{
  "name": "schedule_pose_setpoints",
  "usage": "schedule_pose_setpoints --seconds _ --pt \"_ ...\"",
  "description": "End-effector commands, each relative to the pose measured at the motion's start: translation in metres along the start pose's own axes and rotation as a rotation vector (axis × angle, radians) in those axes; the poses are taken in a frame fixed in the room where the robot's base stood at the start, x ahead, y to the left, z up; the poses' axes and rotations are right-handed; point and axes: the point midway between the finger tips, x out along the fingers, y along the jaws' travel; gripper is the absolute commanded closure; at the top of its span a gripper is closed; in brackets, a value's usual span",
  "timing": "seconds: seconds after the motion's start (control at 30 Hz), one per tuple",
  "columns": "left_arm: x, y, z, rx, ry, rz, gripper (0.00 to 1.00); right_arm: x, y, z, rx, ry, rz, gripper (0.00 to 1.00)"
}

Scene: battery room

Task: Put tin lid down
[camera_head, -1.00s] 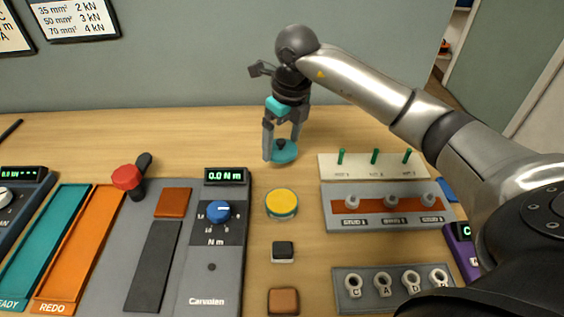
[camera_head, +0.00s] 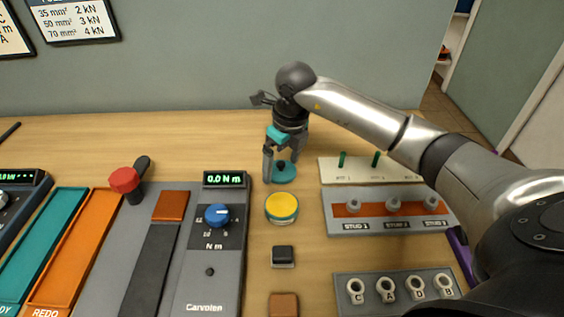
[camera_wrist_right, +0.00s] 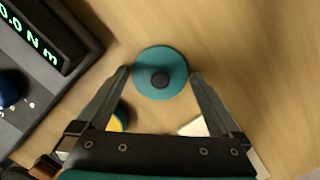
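The tin lid (camera_head: 284,174) is a teal disc with a dark knob. It appears flat on the wooden bench, behind the yellow-topped tin. In the right wrist view, the lid (camera_wrist_right: 146,87) lies between my right fingertips, its knob facing me. My right gripper (camera_head: 282,166) points down over the lid with its fingers spread to either side. In the wrist view, the right gripper (camera_wrist_right: 160,73) is open, with narrow gaps between the fingertips and the lid's rim. The tin (camera_head: 282,206) stands in front without the lid on it. My left gripper is out of view.
A torque unit (camera_head: 210,270) with a lit display stands left of the tin. A stud block (camera_head: 345,226) and a pale strip with green pegs (camera_head: 335,170) lie right. A small black block (camera_head: 283,256) sits in front. Bare bench lies left of the lid.

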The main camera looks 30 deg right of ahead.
Motion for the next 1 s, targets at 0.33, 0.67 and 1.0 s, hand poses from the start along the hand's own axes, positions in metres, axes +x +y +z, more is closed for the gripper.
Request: schedule_pose_setpoints --seconds 0.33,0.67,1.0 --pt "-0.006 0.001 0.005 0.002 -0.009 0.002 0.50 -0.017 0.000 0.002 0.000 -0.004 -0.001 0.00" --pt "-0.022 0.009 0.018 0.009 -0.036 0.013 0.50 -0.087 -0.001 0.002 0.000 -0.004 -0.002 0.00" --pt "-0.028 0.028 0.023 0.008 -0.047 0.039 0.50 -0.123 0.000 0.001 0.000 -0.001 -0.001 0.00"
